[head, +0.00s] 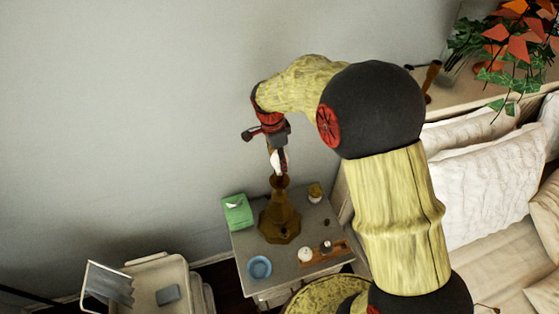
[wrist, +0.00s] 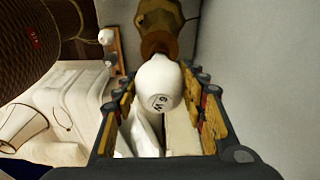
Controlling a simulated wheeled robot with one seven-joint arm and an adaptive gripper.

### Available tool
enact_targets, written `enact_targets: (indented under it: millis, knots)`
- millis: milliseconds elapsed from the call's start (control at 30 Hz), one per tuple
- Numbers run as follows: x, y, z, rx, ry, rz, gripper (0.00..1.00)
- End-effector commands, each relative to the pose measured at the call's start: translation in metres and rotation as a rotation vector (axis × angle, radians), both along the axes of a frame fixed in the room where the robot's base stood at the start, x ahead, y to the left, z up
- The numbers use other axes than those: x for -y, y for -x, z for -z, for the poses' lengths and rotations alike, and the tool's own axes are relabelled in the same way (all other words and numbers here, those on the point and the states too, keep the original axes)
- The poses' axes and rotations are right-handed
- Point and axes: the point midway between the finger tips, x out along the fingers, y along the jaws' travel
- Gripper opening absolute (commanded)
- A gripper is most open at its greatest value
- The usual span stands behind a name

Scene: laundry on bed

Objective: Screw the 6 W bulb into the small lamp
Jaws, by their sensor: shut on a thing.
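The bulb (wrist: 158,82) is white and round, with a dark "6 W" mark facing the wrist camera. It sits between the fingers of my gripper (head: 277,156), which is shut on it. The small lamp (head: 280,215) is brown with a faceted base and stands upright on the nightstand, without a shade. My gripper points down above it. In the wrist view the bulb's far end lines up with the brown lamp socket (wrist: 160,44). The bulb covers the contact, so I cannot tell whether it is threaded in.
The nightstand (head: 243,246) also holds a green box (head: 238,212), a blue bowl (head: 259,267), a small jar (head: 315,191) and a wooden tray (head: 338,250) with round white items. The wall is close behind. The bed (head: 480,250) lies to the right.

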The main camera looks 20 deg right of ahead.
Motion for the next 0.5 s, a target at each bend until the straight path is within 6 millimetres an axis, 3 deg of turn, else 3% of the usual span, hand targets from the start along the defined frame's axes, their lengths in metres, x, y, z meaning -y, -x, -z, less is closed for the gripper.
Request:
enact_targets:
  millis: [500]
  knots:
    - [-0.0001, -0.0004, 0.0011, 0.0, -0.001, 0.151, 0.17]
